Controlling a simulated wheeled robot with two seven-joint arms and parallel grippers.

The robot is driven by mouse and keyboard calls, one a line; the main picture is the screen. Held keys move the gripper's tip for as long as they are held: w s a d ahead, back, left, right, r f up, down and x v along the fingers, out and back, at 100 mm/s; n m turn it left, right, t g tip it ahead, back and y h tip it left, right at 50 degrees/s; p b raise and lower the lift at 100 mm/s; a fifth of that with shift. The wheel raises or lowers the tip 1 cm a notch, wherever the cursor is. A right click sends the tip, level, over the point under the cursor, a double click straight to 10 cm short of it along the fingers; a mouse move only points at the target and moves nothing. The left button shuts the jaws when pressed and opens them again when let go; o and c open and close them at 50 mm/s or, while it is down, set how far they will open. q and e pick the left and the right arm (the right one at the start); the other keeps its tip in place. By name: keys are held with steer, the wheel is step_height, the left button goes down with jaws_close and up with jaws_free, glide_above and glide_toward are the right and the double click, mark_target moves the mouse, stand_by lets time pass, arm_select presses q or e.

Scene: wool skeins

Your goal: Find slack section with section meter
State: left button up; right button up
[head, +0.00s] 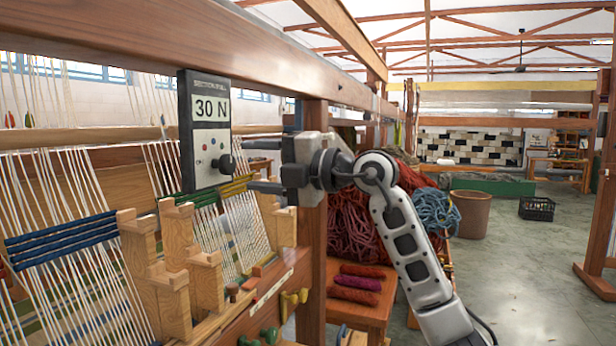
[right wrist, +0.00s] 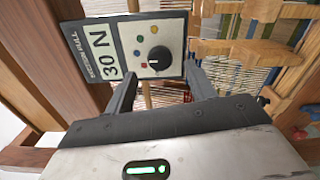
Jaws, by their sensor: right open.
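The section meter (head: 205,130) is a dark box with a pale face reading 30 N, several small coloured dots and a black knob (head: 224,163). It appears before the loom's warp threads. My right gripper (head: 248,165) is open and empty, its fingers pointing at the meter's knob side. In the right wrist view the meter (right wrist: 117,47) lies beyond the two fingers, with the knob (right wrist: 159,57) between their lines; I cannot tell whether they touch it. Warp sections with blue bands (head: 62,240) and yellow-green bands (head: 208,193) show; which is slack I cannot tell. My left gripper is out of view.
Wooden stepped blocks (head: 160,285) stand between the warp sections. A thick loom post (head: 312,230) rises close behind my right gripper. Red skeins lie on a wooden stool (head: 375,312); piled wool (head: 365,215) is behind. Open floor lies at right.

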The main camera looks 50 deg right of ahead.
arm_select(q)
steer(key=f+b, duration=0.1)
steer(key=b, duration=0.2)
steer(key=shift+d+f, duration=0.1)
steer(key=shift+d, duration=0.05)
arm_select(e)
steer(key=v, duration=1.1)
